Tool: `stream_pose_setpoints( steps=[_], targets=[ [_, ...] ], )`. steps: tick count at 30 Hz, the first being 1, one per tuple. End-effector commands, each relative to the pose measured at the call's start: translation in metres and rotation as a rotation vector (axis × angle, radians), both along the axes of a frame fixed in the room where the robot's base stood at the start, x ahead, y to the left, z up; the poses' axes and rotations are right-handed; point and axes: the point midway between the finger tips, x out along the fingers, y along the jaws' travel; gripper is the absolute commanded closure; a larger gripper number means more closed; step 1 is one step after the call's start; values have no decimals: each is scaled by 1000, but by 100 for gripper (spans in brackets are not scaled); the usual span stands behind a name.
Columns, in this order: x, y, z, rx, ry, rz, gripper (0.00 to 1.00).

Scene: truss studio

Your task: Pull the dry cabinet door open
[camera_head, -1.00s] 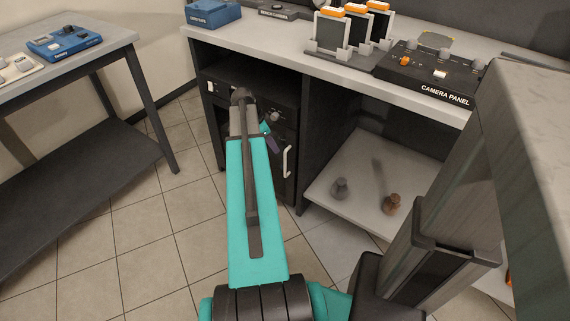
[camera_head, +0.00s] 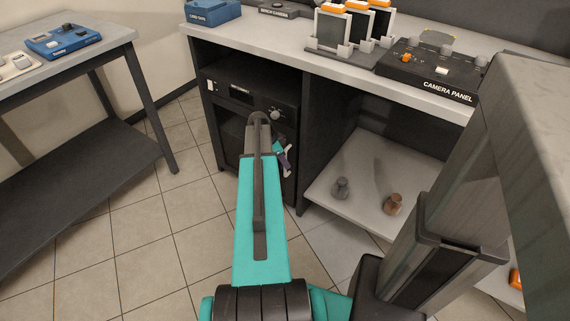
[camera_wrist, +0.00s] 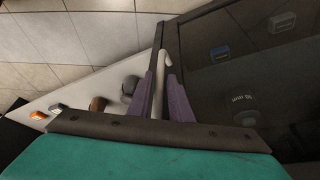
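The dry cabinet (camera_head: 231,90) stands under the counter at the left, with a dark front and a knob at its upper right. Its dark door (camera_head: 230,140) looks closed in the head view. The upright white door handle (camera_head: 288,160) is partly hidden by my gripper (camera_head: 283,155). In the wrist view, the handle (camera_wrist: 166,62) runs between the two purple fingers of my gripper (camera_wrist: 161,80). One finger lies on each side, and the gap is narrow. Whether the fingers press on the handle is not clear.
An open shelf (camera_head: 355,205) right of the cabinet holds a grey object (camera_head: 341,187) and a brown one (camera_head: 393,204). The counter (camera_head: 285,55) above carries a camera panel (camera_head: 432,72). A side table (camera_head: 85,55) stands left. The tiled floor before the cabinet is clear.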

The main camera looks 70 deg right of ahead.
Motion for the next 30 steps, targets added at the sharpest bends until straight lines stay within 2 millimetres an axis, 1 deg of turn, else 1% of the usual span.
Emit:
stream_pose_setpoints(
  steps=[1, 5, 14, 15, 17, 18, 30],
  targets=[
    [-2, -2, -5, 1, 1, 0, 81],
    [-4, -3, -11, 0, 0, -1, 81],
    [-4, -4, -12, 0, 0, 0, 81],
    [-4, -4, -12, 0, 0, 0, 83],
    [-4, -4, -12, 0, 0, -1, 93],
    [-4, -4, -12, 0, 0, -1, 100],
    [-5, -1, -12, 0, 0, -8, 100]
  ],
)
